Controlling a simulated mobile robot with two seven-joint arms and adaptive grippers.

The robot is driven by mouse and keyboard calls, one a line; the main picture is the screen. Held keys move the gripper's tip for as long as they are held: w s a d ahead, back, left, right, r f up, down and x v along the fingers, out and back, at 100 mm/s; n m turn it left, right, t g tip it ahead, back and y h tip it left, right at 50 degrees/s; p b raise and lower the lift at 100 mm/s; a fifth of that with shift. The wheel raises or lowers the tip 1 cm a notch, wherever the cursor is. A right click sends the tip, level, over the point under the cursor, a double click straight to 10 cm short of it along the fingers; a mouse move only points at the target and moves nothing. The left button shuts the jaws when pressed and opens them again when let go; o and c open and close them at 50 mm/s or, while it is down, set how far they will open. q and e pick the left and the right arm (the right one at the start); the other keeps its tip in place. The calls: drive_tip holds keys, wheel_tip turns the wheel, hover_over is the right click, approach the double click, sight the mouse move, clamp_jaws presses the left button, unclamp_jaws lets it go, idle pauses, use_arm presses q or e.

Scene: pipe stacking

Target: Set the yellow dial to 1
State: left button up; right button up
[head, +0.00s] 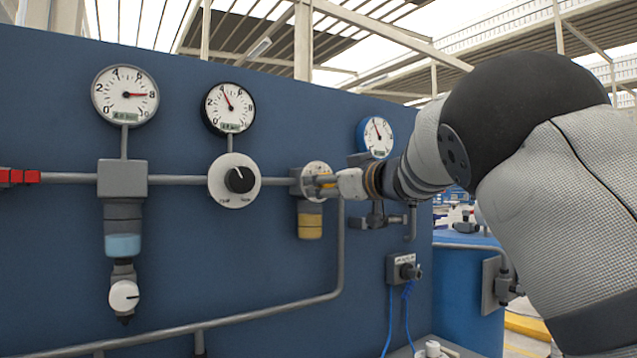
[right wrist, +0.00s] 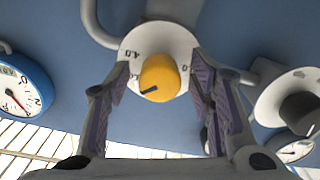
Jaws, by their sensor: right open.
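The yellow dial (right wrist: 160,78) sits on a round white plate (right wrist: 165,36) in the right wrist view. Its black mark points to the lower left of that picture. A label that looks like 4.0 shows at the plate's upper left; the other labels are partly hidden or too small to read. My right gripper (right wrist: 160,73) is open, with one finger on each side of the dial and gaps between. In the head view my right gripper (head: 338,184) is in front of the plate (head: 317,167) and hides most of the dial. My left gripper is in neither view.
A black knob on a white plate (head: 234,181) is left of my right gripper. Gauges (head: 125,95) (head: 228,108) (head: 375,136) are above. Grey pipes run along the blue panel (head: 180,240). A pipe fitting (head: 376,217) is just below my right wrist.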

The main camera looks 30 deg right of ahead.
drive_tip(key=shift+w, duration=0.15)
drive_tip(key=shift+c, duration=0.6)
drive_tip(key=c, duration=1)
drive_tip(key=shift+c, duration=0.2)
drive_tip(key=shift+n, duration=0.3)
drive_tip(key=n, duration=0.4)
drive_tip(key=shift+n, duration=0.3)
drive_tip(key=n, duration=0.4)
drive_tip(key=shift+n, duration=0.3)
drive_tip(key=n, duration=0.5)
drive_tip(key=shift+r+n, duration=0.1)
drive_tip(key=shift+n, duration=2.3)
